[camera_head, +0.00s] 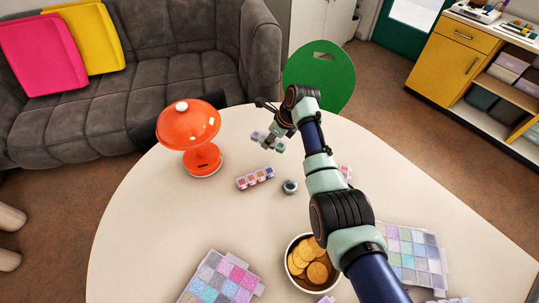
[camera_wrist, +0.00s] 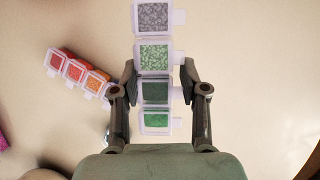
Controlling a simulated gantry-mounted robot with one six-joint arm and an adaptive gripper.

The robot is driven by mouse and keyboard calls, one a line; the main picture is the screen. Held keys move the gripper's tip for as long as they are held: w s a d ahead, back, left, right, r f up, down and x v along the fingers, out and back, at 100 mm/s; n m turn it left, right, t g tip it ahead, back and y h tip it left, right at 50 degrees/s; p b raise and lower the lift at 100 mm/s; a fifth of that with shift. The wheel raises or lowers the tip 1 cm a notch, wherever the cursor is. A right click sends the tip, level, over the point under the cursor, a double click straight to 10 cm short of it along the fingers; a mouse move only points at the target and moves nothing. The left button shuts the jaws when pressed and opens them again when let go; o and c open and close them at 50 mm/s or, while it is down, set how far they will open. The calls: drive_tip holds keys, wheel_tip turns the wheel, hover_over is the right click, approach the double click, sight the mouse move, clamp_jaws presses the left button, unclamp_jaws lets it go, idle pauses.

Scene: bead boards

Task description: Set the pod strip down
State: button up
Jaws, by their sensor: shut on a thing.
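In the wrist view, my gripper (camera_wrist: 157,88) is shut on a pod strip (camera_wrist: 153,54), a row of clear lidded pods with grey and green beads. The fingers press on its sides near the dark green pod. In the head view, my gripper (camera_head: 270,137) and the strip (camera_head: 280,148) are over the far part of the table, partly hidden by my wrist. I cannot tell whether the strip touches the table.
A second pod strip with red and orange beads (camera_head: 255,178) lies nearby; it also shows in the wrist view (camera_wrist: 77,72). A small dark-topped jar (camera_head: 290,187), an orange lamp (camera_head: 189,130), bead boards (camera_head: 222,280) and a cookie bowl (camera_head: 291,270) stand on the table (camera_head: 140,220). Its left-middle is clear.

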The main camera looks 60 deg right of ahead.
sight(267, 154)
wheel_tip(267, 154, down, 6)
drive_tip(key=b, duration=0.3)
drive_tip(key=shift+f, duration=0.2)
drive_tip(key=shift+r, duration=0.1)
drive_tip(key=o, duration=1.2)
